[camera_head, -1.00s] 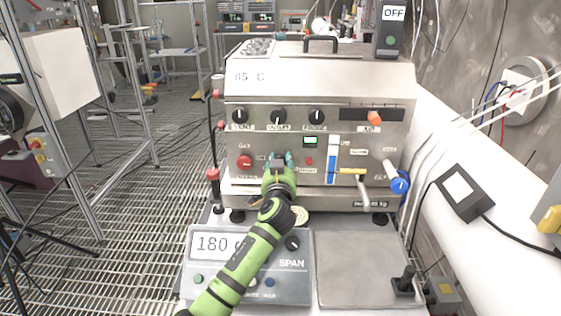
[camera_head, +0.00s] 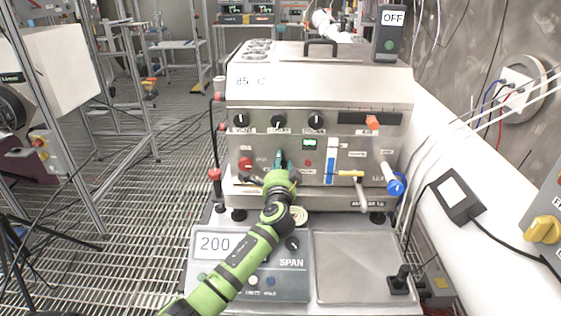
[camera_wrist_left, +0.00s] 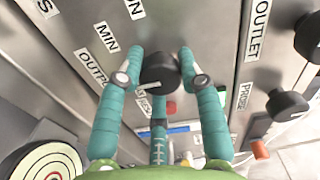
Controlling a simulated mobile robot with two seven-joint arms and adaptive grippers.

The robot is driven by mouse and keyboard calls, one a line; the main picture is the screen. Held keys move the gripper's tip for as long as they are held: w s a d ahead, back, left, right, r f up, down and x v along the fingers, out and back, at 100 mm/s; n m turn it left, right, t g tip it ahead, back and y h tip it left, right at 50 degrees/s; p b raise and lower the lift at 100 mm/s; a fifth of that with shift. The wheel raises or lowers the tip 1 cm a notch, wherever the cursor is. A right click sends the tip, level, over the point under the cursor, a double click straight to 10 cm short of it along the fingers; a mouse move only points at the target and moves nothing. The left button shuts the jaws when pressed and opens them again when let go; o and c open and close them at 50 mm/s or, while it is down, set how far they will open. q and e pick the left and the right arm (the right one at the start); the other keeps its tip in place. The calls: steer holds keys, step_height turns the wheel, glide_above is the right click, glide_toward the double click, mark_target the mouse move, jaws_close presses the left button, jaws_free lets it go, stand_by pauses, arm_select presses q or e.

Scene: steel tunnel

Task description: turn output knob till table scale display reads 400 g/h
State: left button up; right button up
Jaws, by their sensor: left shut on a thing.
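My left gripper (camera_head: 280,163) reaches up to the front of the steel machine (camera_head: 318,80), and its teal fingers are closed around a black knob. In the left wrist view the left gripper (camera_wrist_left: 160,80) has its fingertips on the sides of this output knob (camera_wrist_left: 159,73), beside a label reading OUTPUT (camera_wrist_left: 90,66) and another reading MIN. In the head view my gripper hides the knob. The table scale display (camera_head: 214,243) reads 200; my forearm hides what follows the number. My right gripper is not in view.
Several other black knobs (camera_head: 279,121) line the machine's front above. A red button (camera_head: 245,163) sits left of my gripper, and a yellow-handled lever (camera_head: 352,174) and blue-ended valve (camera_head: 396,185) stick out at the right. The scale's plate (camera_head: 362,266) is bare.

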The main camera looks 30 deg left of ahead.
arm_select(q)
steer(key=m+p, duration=0.1)
steer(key=m, duration=0.2)
steer(key=r+m+p, duration=0.1)
steer(key=m+p, duration=0.1)
steer(key=m, duration=0.1)
steer(key=shift+m, duration=0.3)
steer(key=shift+f+m+p, duration=0.2)
steer(key=shift+m+p, duration=0.55)
steer(key=shift+m, duration=1.05)
steer(key=shift+f, duration=0.1)
steer(key=o, duration=0.9)
steer(key=shift+o, duration=1.2)
steer(key=shift+w, duration=0.1)
steer(key=shift+d+f, duration=0.1)
steer(key=shift+f, duration=0.1)
